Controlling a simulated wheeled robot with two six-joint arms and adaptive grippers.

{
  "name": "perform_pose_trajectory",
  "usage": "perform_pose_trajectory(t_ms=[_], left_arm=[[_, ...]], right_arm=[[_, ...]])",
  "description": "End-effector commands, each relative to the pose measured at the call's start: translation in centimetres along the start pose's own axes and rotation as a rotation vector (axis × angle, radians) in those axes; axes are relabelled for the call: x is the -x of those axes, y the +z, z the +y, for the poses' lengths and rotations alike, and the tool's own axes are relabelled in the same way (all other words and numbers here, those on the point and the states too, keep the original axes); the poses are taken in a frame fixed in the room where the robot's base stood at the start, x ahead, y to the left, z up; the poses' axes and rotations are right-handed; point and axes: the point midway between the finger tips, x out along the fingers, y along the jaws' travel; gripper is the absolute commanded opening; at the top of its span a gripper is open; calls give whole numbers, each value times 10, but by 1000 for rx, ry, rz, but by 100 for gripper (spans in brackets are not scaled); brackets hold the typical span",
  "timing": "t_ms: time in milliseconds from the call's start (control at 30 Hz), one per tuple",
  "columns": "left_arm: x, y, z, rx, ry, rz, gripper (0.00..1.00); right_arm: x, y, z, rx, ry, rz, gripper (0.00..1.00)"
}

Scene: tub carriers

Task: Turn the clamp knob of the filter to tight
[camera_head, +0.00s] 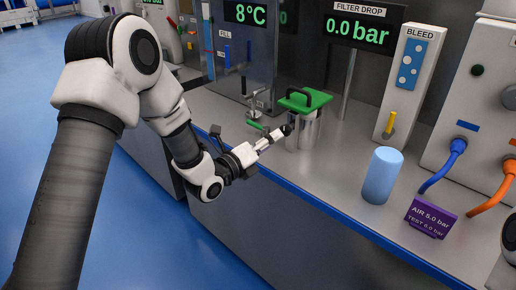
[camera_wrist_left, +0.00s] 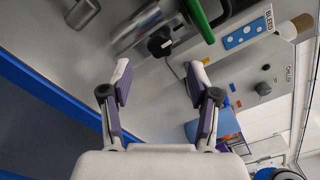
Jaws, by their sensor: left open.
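The filter (camera_head: 304,132) is a steel canister with a green lid and black handle, standing on the steel bench. Its dark clamp knob (camera_head: 286,130) sticks out of the side facing my left gripper (camera_head: 272,137). In the left wrist view the knob (camera_wrist_left: 160,42) is black with a small white mark, beyond the open fingers of the left gripper (camera_wrist_left: 160,82). The fingers are empty, and the knob appears just ahead of them. I cannot tell the exact gap. My right gripper is not in view.
A blue cylinder (camera_head: 382,175), a purple pressure sign (camera_head: 431,217) and the BLEED panel (camera_head: 408,80) are to the right. The blue bench edge (camera_head: 330,224) runs in front. Bench between filter and cylinder is clear.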

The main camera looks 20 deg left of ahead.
Motion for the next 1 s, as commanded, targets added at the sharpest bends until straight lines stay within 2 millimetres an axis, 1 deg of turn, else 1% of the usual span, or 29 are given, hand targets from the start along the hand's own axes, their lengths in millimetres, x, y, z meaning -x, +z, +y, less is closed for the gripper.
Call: perform_pose_trajectory(t_ms=[33, 133, 200, 300, 733, 800, 867, 933, 967, 1000], left_arm=[[13, 1, 1, 6, 3, -2, 61], [36, 1, 1, 6, 3, -1, 61], [46, 1, 1, 3, 2, -1, 61], [55, 0, 0, 1, 0, 0, 61], [56, 0, 0, -1, 0, 1, 61], [56, -3, 4, 2, 7, 6, 61], [58, -15, 15, 8, 27, 27, 61], [62, -42, 36, 15, 68, 79, 61], [65, -59, 46, 19, 92, 113, 61], [73, -85, 64, 29, 136, 160, 61]], right_arm=[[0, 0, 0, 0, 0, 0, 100], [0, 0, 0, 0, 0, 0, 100], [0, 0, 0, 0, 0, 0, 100], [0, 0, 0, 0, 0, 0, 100], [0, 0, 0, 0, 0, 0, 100], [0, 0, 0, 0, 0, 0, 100], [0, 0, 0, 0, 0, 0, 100], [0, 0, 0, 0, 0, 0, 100], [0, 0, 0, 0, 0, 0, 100], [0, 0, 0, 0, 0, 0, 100]])
